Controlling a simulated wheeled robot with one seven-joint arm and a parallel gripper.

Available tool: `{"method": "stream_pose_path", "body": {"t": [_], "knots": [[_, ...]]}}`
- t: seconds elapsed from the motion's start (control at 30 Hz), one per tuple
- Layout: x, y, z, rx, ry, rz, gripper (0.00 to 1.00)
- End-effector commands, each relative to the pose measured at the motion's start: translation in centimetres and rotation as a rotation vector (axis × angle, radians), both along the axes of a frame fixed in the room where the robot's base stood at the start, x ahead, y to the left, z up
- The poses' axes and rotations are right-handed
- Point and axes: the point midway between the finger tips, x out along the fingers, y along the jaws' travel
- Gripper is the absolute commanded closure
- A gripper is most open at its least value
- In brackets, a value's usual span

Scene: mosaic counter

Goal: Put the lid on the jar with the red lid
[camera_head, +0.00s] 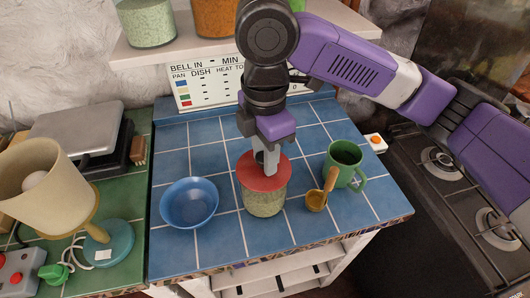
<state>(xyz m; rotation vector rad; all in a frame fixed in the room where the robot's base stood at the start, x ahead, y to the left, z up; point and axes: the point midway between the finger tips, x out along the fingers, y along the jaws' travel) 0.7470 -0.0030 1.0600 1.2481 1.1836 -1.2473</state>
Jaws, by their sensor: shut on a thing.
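A glass jar (264,203) with pale green contents stands upright on the blue tiled counter, right of a blue bowl. A flat red lid (262,176) lies over the jar's mouth. My gripper (265,165) points down from above and is shut on the lid, near its middle. The fingertips are partly hidden against the lid. I cannot tell whether the lid rests fully on the rim or sits slightly above it.
The blue bowl (189,204) is left of the jar. A wooden ladle (318,198) and a green mug (343,165) stand close on its right. A shelf (180,47) with jars and a sign (205,84) are behind. A lamp (50,186) and a stove (440,165) flank the counter (220,245).

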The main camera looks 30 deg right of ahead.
Motion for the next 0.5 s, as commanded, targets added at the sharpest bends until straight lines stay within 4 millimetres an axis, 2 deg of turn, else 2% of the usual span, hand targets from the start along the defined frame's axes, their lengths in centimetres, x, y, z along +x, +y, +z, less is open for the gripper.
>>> {"method": "stream_pose_path", "body": {"t": [0.17, 0.2, 0.3, 0.5], "knots": [[0.0, 0.0, 0.0, 0.0, 0.0, 0.0, 1.0], [0.0, 0.0, 0.0, 0.0, 0.0, 0.0, 0.65], [0.0, 0.0, 0.0, 0.0, 0.0, 0.0, 0.45], [-0.01, 0.0, -0.01, 0.0, 0.0, 0.0, 0.45]]}}
